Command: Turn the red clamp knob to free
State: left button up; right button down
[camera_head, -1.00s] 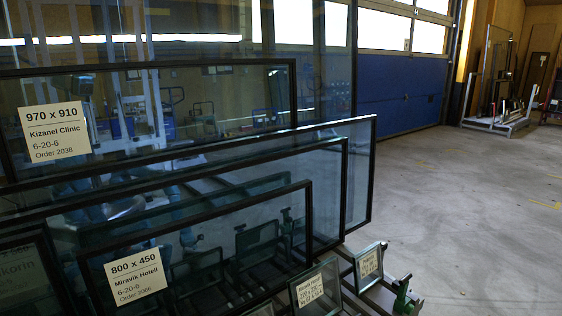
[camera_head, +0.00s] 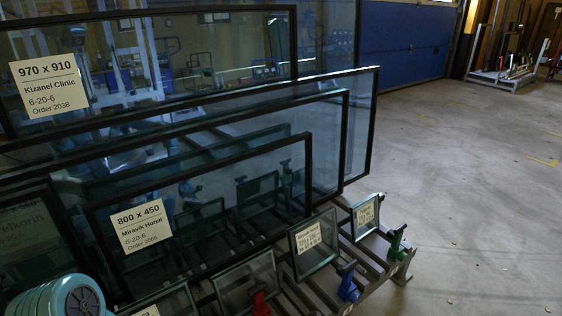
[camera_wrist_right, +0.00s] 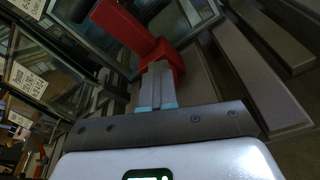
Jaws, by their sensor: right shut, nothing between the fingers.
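The red clamp (camera_head: 260,304) shows at the bottom edge of the head view, in front of a small glass pane, partly cut off. In the right wrist view the red clamp (camera_wrist_right: 125,28) is large, with a long red arm running to the upper left and a red block at its lower end. My right gripper (camera_wrist_right: 160,68) is shut and empty, its fingertips close to that red block; I cannot tell whether they touch. Which part of the clamp is the knob is not clear. My left gripper is in neither view.
A blue clamp (camera_head: 347,284) and a green clamp (camera_head: 397,243) stand further along the slatted rack (camera_head: 378,262). Large framed panes, including the 800 x 450 one (camera_head: 220,205), lean behind the small panes. The floor at the right (camera_head: 470,200) is clear.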

jog(key=shift+s+a+r+n, duration=0.1)
jog(key=shift+a+r+n, duration=0.3)
jog(key=shift+a, duration=0.45)
jog(key=shift+d+r, duration=0.1)
jog(key=shift+r, duration=0.35)
jog(key=shift+d+p, duration=0.25)
jog(key=shift+p, duration=0.25)
jog(key=s+d+p, duration=0.1)
jog(key=s, duration=0.1)
jog(key=s+d+p, duration=0.1)
jog(key=shift+s+d+f+p, duration=0.1)
jog(key=shift+s+d+p, duration=0.25)
jog(key=shift+s+d, duration=0.05)
jog(key=shift+s+d+f, duration=0.1)
jog(key=shift+s+d, duration=0.15)
jog(key=shift+s, duration=0.2)
jog(key=shift+f, duration=0.1)
